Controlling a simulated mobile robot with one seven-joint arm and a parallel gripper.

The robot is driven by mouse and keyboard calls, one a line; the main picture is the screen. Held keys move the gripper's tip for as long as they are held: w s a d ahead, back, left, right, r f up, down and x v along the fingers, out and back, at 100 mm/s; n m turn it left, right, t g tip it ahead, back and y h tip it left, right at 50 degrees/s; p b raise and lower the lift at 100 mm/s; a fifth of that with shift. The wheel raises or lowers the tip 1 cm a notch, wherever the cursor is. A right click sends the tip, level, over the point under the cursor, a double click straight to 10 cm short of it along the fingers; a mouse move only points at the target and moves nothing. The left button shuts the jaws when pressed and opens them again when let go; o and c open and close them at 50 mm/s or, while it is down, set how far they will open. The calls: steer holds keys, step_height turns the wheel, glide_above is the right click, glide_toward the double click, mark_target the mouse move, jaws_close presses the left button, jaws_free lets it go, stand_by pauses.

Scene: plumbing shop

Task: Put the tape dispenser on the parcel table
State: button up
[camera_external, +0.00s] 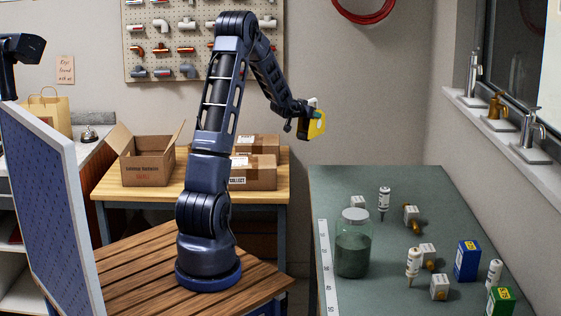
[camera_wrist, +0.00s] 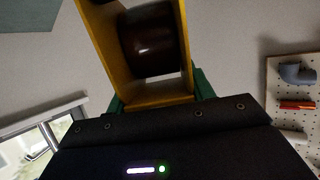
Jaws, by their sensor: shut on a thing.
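The yellow tape dispenser (camera_external: 315,125) is held in the air by my gripper (camera_external: 303,122), right of the parcel table and above the gap beside the green-grey workbench. In the wrist view the dispenser (camera_wrist: 152,42) shows a yellow frame around a dark brown roll, between the green fingers of my gripper (camera_wrist: 158,96). The parcel table (camera_external: 120,194) has a wooden top and stands behind my arm. It carries an open cardboard box (camera_external: 145,172) at left and closed parcels (camera_external: 255,179) at right. My arm hides part of its top.
The green-grey workbench (camera_external: 385,290) holds a glass jar (camera_external: 353,255), several white bottles and small boxes, and a blue box (camera_external: 467,260). Taps stand on the window sill at right. A pegboard (camera_external: 178,10) with pipe fittings hangs behind the parcel table.

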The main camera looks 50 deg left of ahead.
steer(key=s+a+n+g+y, duration=0.2)
steer(key=s+a+n+y, duration=0.2)
steer(key=s+a, duration=1.15)
steer(key=s+a+n+g+y, duration=0.2)
steer(key=s+a+n+y, duration=0.1)
steer(key=s+a, duration=1.3)
step_height(320, 180, down, 20)
steer(key=w+a, duration=0.2)
steer(key=shift+w+a+r, duration=0.2)
steer(key=shift+w+a, duration=0.1)
steer(key=shift+a, duration=0.05)
steer(key=shift+f, duration=0.15)
steer(key=o, duration=1.3)
steer(key=shift+c, duration=0.2)
steer(key=v, duration=1.2)
